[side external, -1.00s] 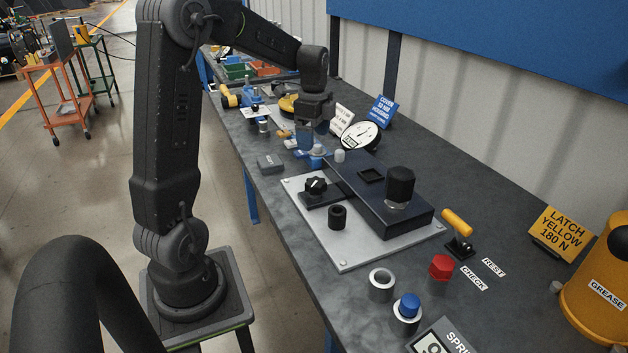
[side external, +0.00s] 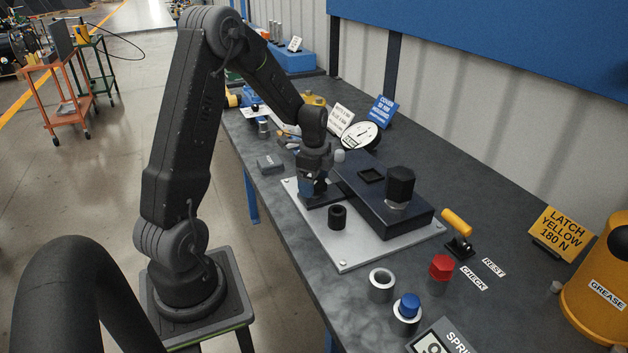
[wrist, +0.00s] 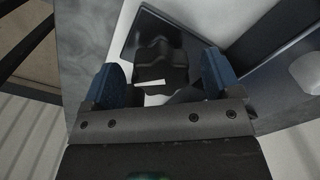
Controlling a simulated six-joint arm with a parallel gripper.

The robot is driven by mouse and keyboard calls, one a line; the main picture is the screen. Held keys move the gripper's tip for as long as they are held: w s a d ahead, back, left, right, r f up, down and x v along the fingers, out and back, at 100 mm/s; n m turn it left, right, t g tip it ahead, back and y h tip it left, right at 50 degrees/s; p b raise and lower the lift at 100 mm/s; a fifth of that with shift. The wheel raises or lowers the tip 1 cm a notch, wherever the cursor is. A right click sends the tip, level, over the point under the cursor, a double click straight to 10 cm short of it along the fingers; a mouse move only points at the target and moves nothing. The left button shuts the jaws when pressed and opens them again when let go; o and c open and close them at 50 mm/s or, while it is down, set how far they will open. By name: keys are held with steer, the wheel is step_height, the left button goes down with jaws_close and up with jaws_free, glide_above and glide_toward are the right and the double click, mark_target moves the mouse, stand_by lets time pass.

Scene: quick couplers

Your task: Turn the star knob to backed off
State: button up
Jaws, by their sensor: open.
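The black star knob (wrist: 162,66) sits on its dark square base in the wrist view, with a white pointer mark on its near side. My gripper (wrist: 162,80) is open, with one blue-padded finger on each side of the knob. Dark gaps show between the fingers and the knob, the wider one at the right; I cannot tell how far down the fingers reach. In the side external view my gripper (side external: 312,190) is low over the knob's base (side external: 328,197) and hides the knob.
The base stands on a light metal plate (side external: 345,262) beside a dark block (side external: 412,222) with a black knurled cap (side external: 400,183). A short black socket (side external: 338,217) stands close in front of my gripper. A gauge (side external: 361,135) and small signs stand behind.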

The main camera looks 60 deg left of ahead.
steer(key=shift+c, duration=0.2)
steer(key=c, duration=0.9)
steer(key=shift+n, duration=0.3)
